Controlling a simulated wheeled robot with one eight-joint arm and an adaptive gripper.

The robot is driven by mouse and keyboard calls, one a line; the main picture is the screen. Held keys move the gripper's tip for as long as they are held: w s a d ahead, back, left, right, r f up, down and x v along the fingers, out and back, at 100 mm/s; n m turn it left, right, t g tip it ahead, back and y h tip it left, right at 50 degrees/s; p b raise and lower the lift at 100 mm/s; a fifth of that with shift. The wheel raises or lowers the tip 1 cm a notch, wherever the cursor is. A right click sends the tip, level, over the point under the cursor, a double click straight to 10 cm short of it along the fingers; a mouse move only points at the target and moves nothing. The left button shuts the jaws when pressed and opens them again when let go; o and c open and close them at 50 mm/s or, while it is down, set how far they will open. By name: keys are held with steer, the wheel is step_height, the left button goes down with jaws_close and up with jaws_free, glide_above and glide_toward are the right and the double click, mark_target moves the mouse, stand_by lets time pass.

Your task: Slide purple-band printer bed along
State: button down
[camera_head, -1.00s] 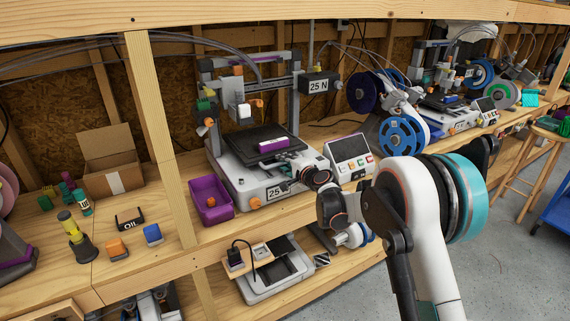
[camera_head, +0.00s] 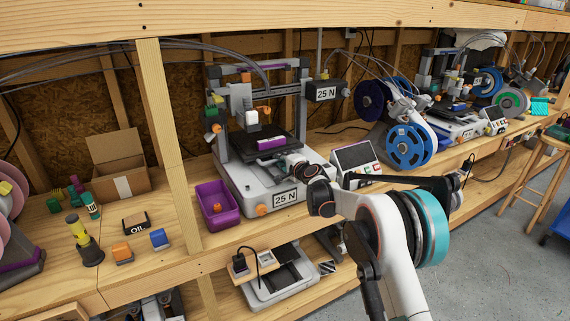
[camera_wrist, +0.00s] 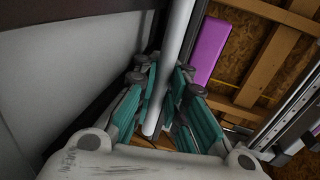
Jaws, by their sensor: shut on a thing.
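The dark printer bed (camera_head: 258,138) with a purple band (camera_head: 272,143) sits on the grey printer marked 25 N, below its print head. In the wrist view the purple band (camera_wrist: 210,50) shows right of the fingers. My gripper (camera_head: 293,165) is at the front right edge of the bed. In the wrist view its teal fingers (camera_wrist: 160,85) are closed around a pale grey bar (camera_wrist: 178,35), which seems to be the bed's handle. In the head view my wrist hides the grasp.
A purple bin (camera_head: 232,208) stands left of the printer, close to its base. A control screen box (camera_head: 354,163) and blue spools (camera_head: 405,146) stand to the right. The wooden post (camera_head: 162,120) and upper beam frame the shelf. Small blocks and bottles lie at left.

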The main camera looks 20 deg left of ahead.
steer(key=c, duration=1.9)
jaws_free()
steer(key=v, duration=1.2)
